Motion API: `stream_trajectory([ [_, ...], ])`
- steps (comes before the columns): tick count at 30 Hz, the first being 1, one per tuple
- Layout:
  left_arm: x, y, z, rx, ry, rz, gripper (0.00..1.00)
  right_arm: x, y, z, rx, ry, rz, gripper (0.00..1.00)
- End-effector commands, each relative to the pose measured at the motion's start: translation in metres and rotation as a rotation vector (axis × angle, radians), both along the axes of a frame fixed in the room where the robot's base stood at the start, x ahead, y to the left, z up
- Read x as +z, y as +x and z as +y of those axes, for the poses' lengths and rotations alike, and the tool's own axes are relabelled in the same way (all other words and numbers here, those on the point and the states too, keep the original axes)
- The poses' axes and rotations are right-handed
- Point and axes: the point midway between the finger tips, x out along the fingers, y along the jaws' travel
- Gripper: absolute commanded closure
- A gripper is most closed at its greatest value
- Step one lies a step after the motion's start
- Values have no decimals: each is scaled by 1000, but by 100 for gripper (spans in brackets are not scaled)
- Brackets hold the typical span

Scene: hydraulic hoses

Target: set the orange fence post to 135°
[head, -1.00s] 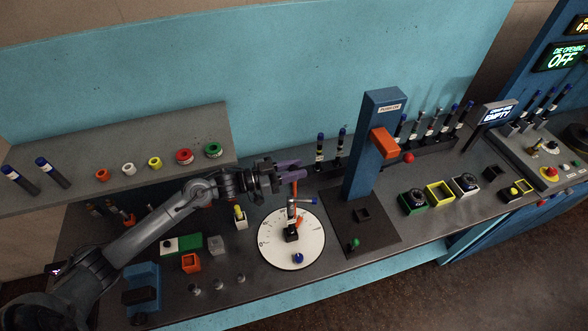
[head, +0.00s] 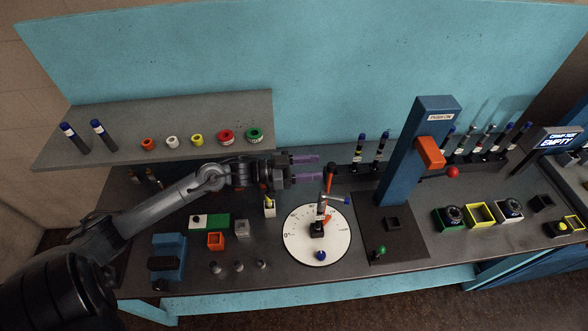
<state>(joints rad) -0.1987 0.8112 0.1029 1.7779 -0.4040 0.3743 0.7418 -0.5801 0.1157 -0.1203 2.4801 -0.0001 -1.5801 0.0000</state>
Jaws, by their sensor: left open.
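The orange fence post (head: 330,182) stands upright at the back of a round white angle dial (head: 298,247). Dark marks and numbers run along the dial's edge, too small to read surely, so I cannot tell the post's angle. A black-and-white upright piece with a grey arm ending in a blue tip (head: 347,201) rises from the dial's middle and partly hides the post's lower part. My left gripper (head: 318,168), with purple fingers, is open and empty, left of the post's top and apart from it. My right gripper is not in view.
A blue column (head: 408,150) with an orange block stands right of the dial. A blue knob (head: 321,256) sits at the dial's front. Left are a green-and-white block (head: 208,221), an orange open box (head: 215,241) and several small grey knobs. A grey shelf (head: 100,155) holds coloured rings.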

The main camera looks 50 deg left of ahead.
Motion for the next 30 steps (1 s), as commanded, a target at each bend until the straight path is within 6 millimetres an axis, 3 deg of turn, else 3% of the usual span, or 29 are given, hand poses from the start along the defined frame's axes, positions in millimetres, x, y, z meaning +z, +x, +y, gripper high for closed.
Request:
stream_trajectory([
  [6, -1, -24, 17, 0, 0, 2, 50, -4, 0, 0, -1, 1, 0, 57],
  [12, -1, -36, 26, 1, 0, 1, 50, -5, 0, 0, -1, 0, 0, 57],
  [30, -1, -41, 29, 0, 0, 3, 50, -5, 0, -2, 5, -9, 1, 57],
])
